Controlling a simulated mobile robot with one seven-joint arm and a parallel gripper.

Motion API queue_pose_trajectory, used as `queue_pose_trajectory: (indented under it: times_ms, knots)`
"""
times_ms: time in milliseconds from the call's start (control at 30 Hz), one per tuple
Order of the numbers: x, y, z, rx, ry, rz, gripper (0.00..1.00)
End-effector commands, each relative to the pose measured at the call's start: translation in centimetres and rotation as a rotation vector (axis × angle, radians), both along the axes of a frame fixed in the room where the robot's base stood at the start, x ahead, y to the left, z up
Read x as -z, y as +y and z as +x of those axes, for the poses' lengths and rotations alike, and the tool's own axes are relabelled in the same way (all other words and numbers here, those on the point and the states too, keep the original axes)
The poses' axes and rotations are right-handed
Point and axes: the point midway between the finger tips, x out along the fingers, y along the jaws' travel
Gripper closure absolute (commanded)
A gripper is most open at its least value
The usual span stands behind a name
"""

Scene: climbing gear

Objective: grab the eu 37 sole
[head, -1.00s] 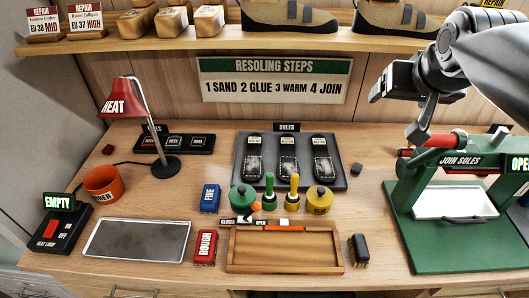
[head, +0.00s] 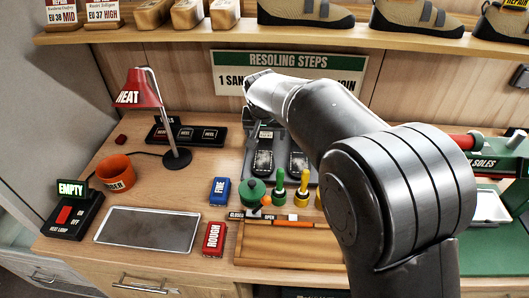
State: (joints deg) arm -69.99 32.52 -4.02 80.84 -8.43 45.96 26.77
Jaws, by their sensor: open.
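The dark soles tray (head: 281,166) lies at the back of the bench. Two black soles show on it, a left one (head: 263,160) and a middle one (head: 298,162). The right-hand part of the tray and its sole are hidden behind my arm. The size marks on the soles are too small to read. My gripper (head: 255,131) is over the back left of the tray, near the upper end of the left sole. It is open and holds nothing that I can see. Most of it is hidden by my own wrist, and I cannot tell whether it touches the sole.
A red heat lamp (head: 138,90) and a heel tray (head: 205,136) stand left of the soles. Green (head: 254,192) and yellow pots and brushes stand just in front. Shoes (head: 305,12) sit on the shelf above. A green press (head: 485,240) is at right, partly behind my arm.

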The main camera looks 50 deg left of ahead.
Motion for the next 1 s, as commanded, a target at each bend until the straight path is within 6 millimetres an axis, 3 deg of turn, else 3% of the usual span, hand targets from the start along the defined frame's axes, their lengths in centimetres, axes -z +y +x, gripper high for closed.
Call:
queue_pose_trajectory:
  times_ms: [800,1000]
  knots:
    - [9.2,2.9,1.9,0.0,0.001,-0.004,0.23]
    - [10.2,3.2,2.3,0.0,0.0,-0.001,0.23]
